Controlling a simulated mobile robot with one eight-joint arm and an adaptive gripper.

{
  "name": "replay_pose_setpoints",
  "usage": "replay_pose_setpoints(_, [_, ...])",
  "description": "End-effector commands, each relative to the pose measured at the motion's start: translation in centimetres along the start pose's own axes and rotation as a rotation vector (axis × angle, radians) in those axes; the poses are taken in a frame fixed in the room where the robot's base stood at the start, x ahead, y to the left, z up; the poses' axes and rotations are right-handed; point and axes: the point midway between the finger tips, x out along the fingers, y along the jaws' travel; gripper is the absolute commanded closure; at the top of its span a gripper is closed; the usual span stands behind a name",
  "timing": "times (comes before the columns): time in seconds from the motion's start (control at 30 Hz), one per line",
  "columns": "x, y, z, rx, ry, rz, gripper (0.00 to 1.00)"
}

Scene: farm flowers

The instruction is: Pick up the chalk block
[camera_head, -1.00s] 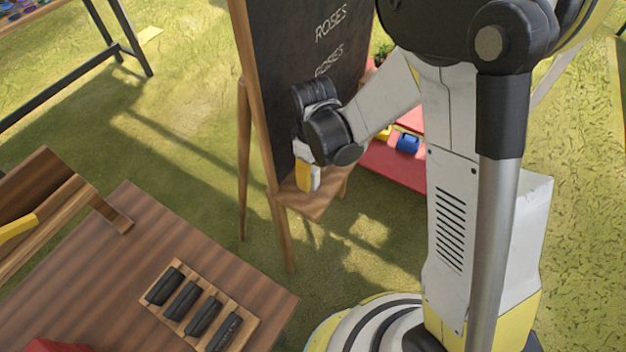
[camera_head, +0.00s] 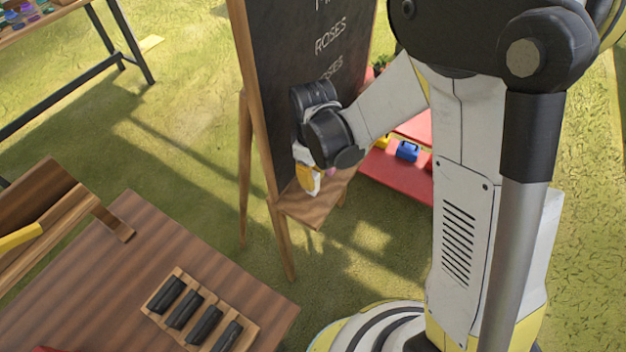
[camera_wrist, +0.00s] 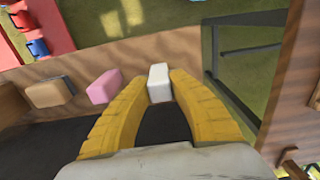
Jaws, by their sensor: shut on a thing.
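A white chalk block (camera_wrist: 159,83) sits between the tips of my gripper (camera_wrist: 160,92) in the wrist view. The yellow fingers are shut on it. In the head view my gripper (camera_head: 308,180) is at the chalkboard's wooden ledge (camera_head: 318,210), pointing down. The block is mostly hidden by the fingers there, and I cannot tell whether it touches the ledge. A pink block (camera_wrist: 104,87) and a tan block (camera_wrist: 50,92) stand to the left of my gripper in the wrist view, apart from the fingers.
The chalkboard (camera_head: 300,60) rises directly behind my gripper. A wooden table (camera_head: 110,270) at lower left holds a wooden tray (camera_head: 255,328) with several black blocks. A red shelf (camera_head: 395,185) with a blue item (camera_head: 408,151) stands behind the arm. Grass between table and easel is clear.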

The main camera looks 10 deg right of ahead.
Motion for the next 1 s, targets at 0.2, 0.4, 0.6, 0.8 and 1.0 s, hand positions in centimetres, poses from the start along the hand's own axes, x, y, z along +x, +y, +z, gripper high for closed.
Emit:
replay_pose_setpoints(0.2, [-3.9,1.4,2.6,0.007,0.0,0.0,1.0])
replay_pose_setpoints(0.4, [-6.6,3.6,6.7,0.007,0.0,0.0,1.0])
replay_pose_setpoints(0.6, [-8.3,5.1,9.3,0.003,0.0,0.0,1.0])
replay_pose_setpoints(0.8, [-8.8,5.6,10.2,0.0,0.0,0.0,1.0])
replay_pose_setpoints(1.0, [-8.8,5.6,10.2,-0.001,0.0,0.0,1.0])
